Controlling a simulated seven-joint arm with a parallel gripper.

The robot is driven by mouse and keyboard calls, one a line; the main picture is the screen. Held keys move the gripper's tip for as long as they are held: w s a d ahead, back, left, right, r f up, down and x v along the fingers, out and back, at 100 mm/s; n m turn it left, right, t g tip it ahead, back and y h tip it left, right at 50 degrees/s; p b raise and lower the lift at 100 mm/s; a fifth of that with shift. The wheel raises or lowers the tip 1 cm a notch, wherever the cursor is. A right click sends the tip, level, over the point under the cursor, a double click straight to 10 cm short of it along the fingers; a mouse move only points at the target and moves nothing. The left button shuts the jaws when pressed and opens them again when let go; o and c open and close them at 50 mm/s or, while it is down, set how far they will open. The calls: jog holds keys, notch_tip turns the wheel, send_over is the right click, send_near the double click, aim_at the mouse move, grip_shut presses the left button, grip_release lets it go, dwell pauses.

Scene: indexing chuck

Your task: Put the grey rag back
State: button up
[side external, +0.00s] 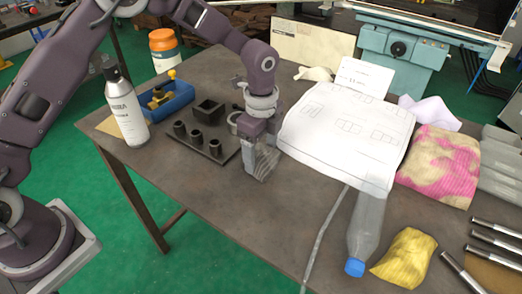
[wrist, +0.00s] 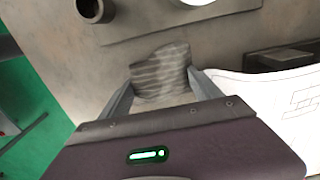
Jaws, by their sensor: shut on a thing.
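The grey rag (side external: 265,161) is a striped, crumpled cloth. My gripper (side external: 256,150) is shut on it, low over the middle of the table, just right of the black fixture plate. In the wrist view the rag (wrist: 160,73) stands up between my two fingers, its upper part showing beyond them. I cannot tell whether its lower edge touches the table.
The fixture plate (side external: 222,150) carries dark round sockets and a square block. A paper drawing (side external: 345,135) lies right, near a clear blue-capped bottle (side external: 367,225). A yellow cloth (side external: 405,257), pink-yellow cloth (side external: 440,168) and metal rods (side external: 493,238) lie further right.

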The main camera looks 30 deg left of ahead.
aim_at(261, 152)
jog(key=shift+f, duration=0.15)
jog(key=o, duration=1.4)
jog(key=shift+o, duration=0.2)
notch_tip(261, 152, up, 12)
jog(key=shift+r, duration=0.25)
jog(key=s+a+r+n+t, duration=0.3)
jog(key=s+a+r+n, duration=0.4)
jog(key=s+r, duration=0.5)
jog(key=s+a+f+n+t, duration=0.1)
jog(key=s+a+n, duration=0.1)
jog(key=s+n, duration=0.3)
jog(key=s+a+f+n+t, duration=0.1)
jog(key=s+n, duration=0.5)
jog(key=s, duration=0.6)
jog(key=shift+s+a+t, duration=0.25)
jog(key=shift+a+t, duration=0.05)
jog(key=shift+a, duration=0.4)
